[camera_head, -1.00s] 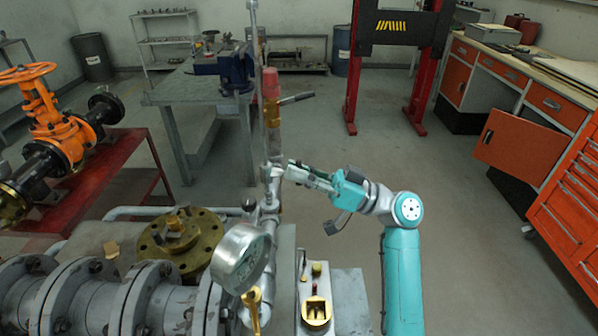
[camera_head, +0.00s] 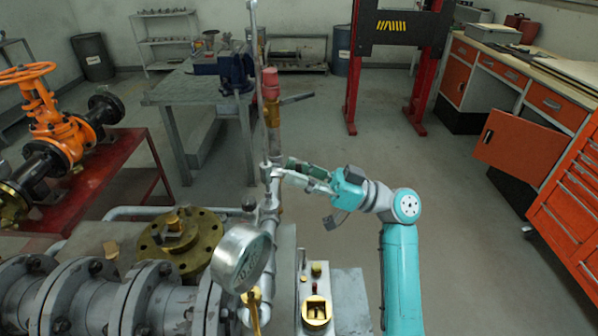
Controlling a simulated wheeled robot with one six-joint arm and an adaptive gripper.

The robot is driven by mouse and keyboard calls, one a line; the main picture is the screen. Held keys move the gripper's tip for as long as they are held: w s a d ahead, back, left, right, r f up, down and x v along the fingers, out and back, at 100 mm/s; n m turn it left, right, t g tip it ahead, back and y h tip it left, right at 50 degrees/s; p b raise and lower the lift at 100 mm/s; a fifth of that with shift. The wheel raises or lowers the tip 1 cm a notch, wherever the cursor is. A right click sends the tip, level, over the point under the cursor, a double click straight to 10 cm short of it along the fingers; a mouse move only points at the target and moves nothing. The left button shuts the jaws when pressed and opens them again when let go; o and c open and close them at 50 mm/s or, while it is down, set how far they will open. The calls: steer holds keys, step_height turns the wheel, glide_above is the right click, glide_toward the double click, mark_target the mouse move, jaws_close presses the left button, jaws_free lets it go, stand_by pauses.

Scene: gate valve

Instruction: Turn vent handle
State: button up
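A vertical pipe (camera_head: 274,135) with a red cap (camera_head: 270,84) and a brass section stands at the centre. A grey lever (camera_head: 297,98) sticks out to its right, below the cap. A yellow handle (camera_head: 252,306) hangs below the round pressure gauge (camera_head: 241,258), lower down. I cannot tell which of these is the vent handle. My gripper (camera_head: 284,168) reaches from the right to the pipe fitting near its tee, well below the grey lever. The fingertips overlap the fitting, so contact and finger gap are unclear.
A flanged pipe (camera_head: 150,300) and a brass flange (camera_head: 179,240) lie at lower left. An orange valve (camera_head: 58,127) stands on a red table (camera_head: 88,185). A small box (camera_head: 317,309) sits in front. The floor to the right is clear.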

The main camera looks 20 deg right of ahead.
steer(key=v, duration=1.2)
stand_by(0.3)
